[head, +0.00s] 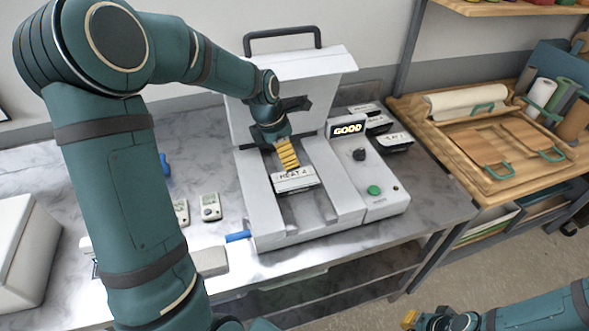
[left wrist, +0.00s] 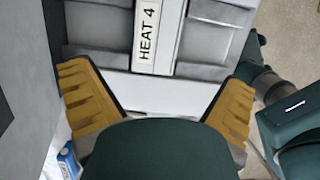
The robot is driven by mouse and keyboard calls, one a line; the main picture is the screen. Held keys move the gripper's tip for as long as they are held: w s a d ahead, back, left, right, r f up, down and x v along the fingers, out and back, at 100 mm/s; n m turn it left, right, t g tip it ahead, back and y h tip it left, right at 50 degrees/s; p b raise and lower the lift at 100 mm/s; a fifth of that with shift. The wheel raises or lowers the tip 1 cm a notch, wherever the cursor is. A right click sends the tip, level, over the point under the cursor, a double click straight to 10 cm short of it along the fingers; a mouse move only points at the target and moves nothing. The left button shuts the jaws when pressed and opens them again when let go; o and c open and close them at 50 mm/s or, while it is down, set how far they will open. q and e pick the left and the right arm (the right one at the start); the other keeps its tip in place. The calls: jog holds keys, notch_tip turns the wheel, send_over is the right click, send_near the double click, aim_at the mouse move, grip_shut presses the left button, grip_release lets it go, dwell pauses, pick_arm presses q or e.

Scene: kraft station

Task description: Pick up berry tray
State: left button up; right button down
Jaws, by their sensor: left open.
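No tray that I can read as a berry tray shows. My right gripper (head: 432,319) is at the bottom right, only partly visible.
The sealing machine (head: 260,215) has a raised lid, a display (head: 347,128) reading "GOOD" and a green button (head: 374,190). Small devices (head: 210,206) lie left of it. A wooden packing station (head: 500,150) stands right. The counter's front right corner is clear.

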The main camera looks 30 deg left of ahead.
aim_at(295, 179)
pick_arm(q)
jog(key=x, duration=0.8)
jog(key=shift+w+f, duration=0.25)
jog(key=shift+a+x, duration=0.1)
jog(key=shift+x, duration=1.2)
jog(key=shift+a+x, duration=0.15)
jog(key=shift+x, duration=1.15)
jog(key=shift+s, duration=0.2)
jog(key=c, duration=1.1)
jog(key=shift+c, duration=0.2)
